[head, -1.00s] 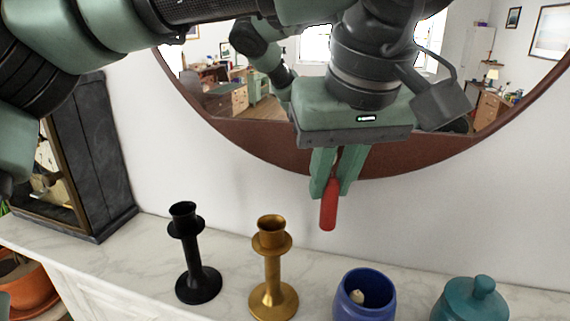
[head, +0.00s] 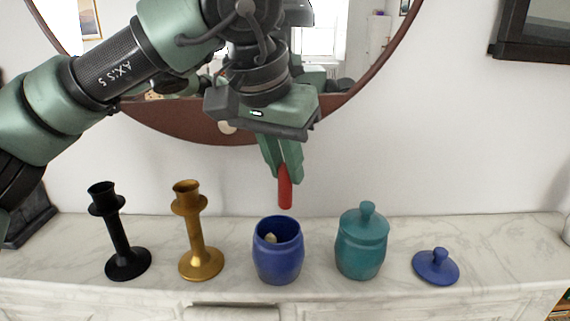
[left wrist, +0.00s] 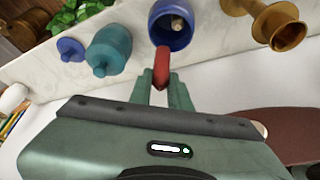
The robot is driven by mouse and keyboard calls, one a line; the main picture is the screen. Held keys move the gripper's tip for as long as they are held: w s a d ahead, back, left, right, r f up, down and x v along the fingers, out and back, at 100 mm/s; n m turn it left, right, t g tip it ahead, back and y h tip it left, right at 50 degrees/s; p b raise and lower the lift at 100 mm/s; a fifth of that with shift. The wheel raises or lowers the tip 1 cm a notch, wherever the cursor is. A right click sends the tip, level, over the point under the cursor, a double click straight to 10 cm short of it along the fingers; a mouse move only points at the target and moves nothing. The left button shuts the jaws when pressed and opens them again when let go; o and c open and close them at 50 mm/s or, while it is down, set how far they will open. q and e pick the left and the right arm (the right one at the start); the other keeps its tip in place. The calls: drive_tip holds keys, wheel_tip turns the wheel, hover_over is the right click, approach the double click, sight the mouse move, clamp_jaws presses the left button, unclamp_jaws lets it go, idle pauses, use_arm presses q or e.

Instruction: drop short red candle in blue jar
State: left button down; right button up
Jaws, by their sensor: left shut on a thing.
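The short red candle (head: 285,190) hangs upright from my left gripper (head: 284,168), which is shut on its upper end. The open blue jar (head: 279,258) stands on the mantel below the candle, with a small pale thing inside. The candle's lower end is just above the jar's mouth in the head view and not inside it. In the left wrist view the candle (left wrist: 161,68) sticks out from the gripper (left wrist: 160,85) towards the mouth of the blue jar (left wrist: 160,30). My right gripper is not in view.
A black candlestick (head: 121,245) and a gold candlestick (head: 197,240) stand left of the jar. A lidded teal jar (head: 361,245) stands to its right, then a loose blue lid (head: 436,267). A round mirror (head: 205,130) hangs behind on the wall.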

sight(283, 192)
use_arm(q)
drive_tip(key=shift+s+f+b, duration=0.15)
drive_tip(key=shift+f+b, duration=1.4)
drive_tip(key=shift+f, duration=0.3)
drive_tip(key=shift+f+b, duration=0.75)
drive_tip(key=shift+f, duration=0.7)
drive_tip(key=c, duration=0.8)
unclamp_jaws()
drive_tip(key=shift+o, duration=0.2)
drive_tip(key=shift+r, duration=0.1)
drive_tip(key=shift+r+p, duration=3.55)
drive_tip(key=shift+r, duration=0.4)
